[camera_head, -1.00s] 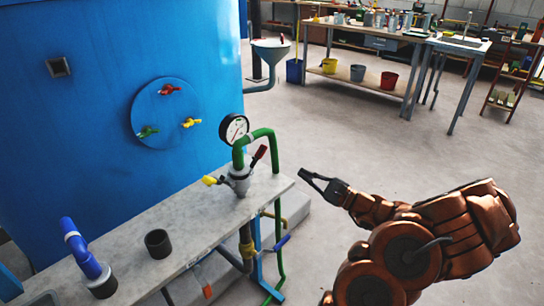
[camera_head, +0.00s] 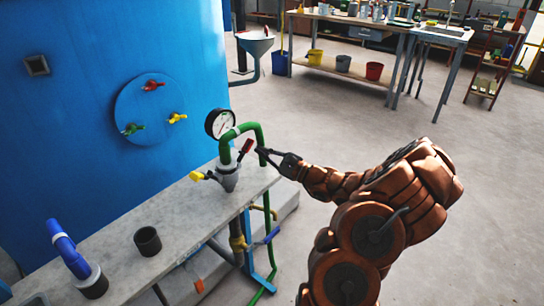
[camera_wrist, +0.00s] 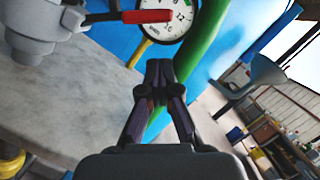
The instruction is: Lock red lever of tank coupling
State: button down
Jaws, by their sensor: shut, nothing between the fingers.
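The grey tank coupling (camera_head: 228,176) stands on the bench top under the green pipe. Its red lever (camera_head: 246,147) sticks up and to the right in the head view. In the wrist view the red lever (camera_wrist: 147,16) lies across the top, in front of the gauge, with the coupling body (camera_wrist: 32,35) at the upper left. My gripper (camera_head: 261,153) is just right of the red lever, and in the head view its tips look very close to it. In the wrist view my gripper's fingertips (camera_wrist: 159,72) are together, empty, and appear below the lever. Contact cannot be told.
A yellow lever (camera_head: 196,176) is on the coupling's left side. The green pipe (camera_head: 262,146) and pressure gauge (camera_head: 219,123) rise close by. The blue tank (camera_head: 70,120) stands behind. A dark cup (camera_head: 147,241) and blue pipe piece (camera_head: 66,248) are on the bench. Floor to the right is clear.

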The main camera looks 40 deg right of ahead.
aim_at(246, 146)
jog(key=shift+s+a+r, duration=0.15)
jog(key=shift+a+r, duration=0.3)
jog(key=shift+r, duration=0.15)
jog(key=shift+s+a+r, duration=0.15)
jog(key=shift+a+r, duration=0.3)
jog(key=shift+r, duration=0.15)
